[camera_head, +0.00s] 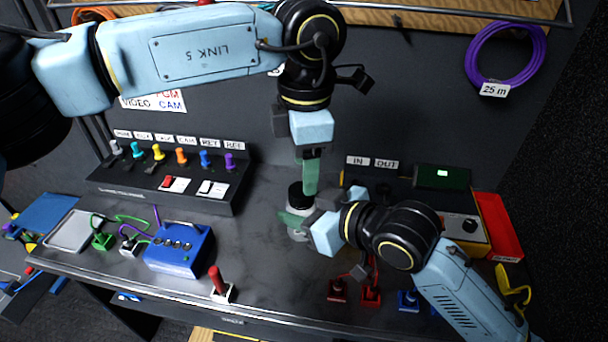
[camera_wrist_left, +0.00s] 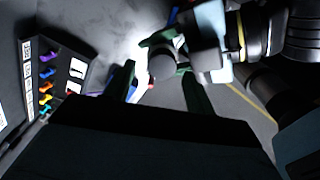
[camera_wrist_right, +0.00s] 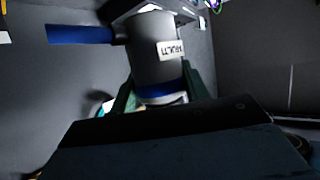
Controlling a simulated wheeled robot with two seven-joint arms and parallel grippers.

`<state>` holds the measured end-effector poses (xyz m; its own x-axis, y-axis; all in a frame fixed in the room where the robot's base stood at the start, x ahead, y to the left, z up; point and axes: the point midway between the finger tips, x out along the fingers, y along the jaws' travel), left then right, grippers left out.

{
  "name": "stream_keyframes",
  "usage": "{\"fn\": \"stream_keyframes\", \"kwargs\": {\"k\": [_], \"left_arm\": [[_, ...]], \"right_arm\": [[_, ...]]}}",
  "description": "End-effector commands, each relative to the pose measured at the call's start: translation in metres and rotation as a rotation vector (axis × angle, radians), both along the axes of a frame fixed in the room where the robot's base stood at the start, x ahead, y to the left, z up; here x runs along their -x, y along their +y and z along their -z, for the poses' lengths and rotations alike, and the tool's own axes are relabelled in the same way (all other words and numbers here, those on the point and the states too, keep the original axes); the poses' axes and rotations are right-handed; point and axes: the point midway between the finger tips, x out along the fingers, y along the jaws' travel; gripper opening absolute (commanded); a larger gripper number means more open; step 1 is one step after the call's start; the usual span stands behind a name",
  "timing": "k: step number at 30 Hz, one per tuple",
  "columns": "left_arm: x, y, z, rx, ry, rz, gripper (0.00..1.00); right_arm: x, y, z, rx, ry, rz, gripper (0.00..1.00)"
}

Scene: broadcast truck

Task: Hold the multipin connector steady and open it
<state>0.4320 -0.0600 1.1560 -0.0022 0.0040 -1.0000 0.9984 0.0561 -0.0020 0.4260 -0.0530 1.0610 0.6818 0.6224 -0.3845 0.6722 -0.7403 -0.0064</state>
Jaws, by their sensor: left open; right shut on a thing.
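The multipin connector (camera_head: 297,236) stands upright on the grey worktop with a dark round top (camera_head: 295,190). My right gripper (camera_head: 296,222) is shut around its pale lower body. In the right wrist view the connector (camera_wrist_right: 150,50) is a grey cylinder with a "MULTI" label and a blue band between my right fingers. My left gripper (camera_head: 309,188) points down at the connector's top, open. In the left wrist view the dark top (camera_wrist_left: 162,64) shows between the open fingers. I cannot tell whether they touch it.
A switch panel (camera_head: 165,188) stands behind left. A blue box (camera_head: 180,255) with cables and a red-handled switch (camera_head: 219,284) are at front left. A purple cable coil (camera_head: 506,52) hangs on the wall.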

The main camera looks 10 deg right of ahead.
Motion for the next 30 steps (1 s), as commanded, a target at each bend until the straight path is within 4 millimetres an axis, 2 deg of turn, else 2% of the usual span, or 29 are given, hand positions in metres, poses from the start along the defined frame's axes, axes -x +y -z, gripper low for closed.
{"fn": "stream_keyframes", "kwargs": {"k": [1,6,10,24,30], "left_arm": [[0.003,-0.004,-0.007,0.013,0.003,0.006,0.6],[0.002,-0.002,-0.007,0.008,0.004,0.023,0.6],[0.001,-0.001,-0.01,0.006,0.004,0.127,0.6],[0.004,0.005,-0.033,0.005,0.009,0.918,0.6],[0.005,0.006,-0.039,0.005,0.009,1.108,0.6]], "right_arm": [[0.0,0.0,0.004,0.005,0.009,0.0,0.0],[0.0,0.0,0.001,0.002,0.002,0.0,0.0],[0.0,0.0,0.0,0.0,0.0,0.0,0.0],[0.0,0.0,-0.001,-0.002,-0.004,0.001,0.0],[0.0,0.0,-0.002,-0.001,-0.004,0.0,0.0]]}}
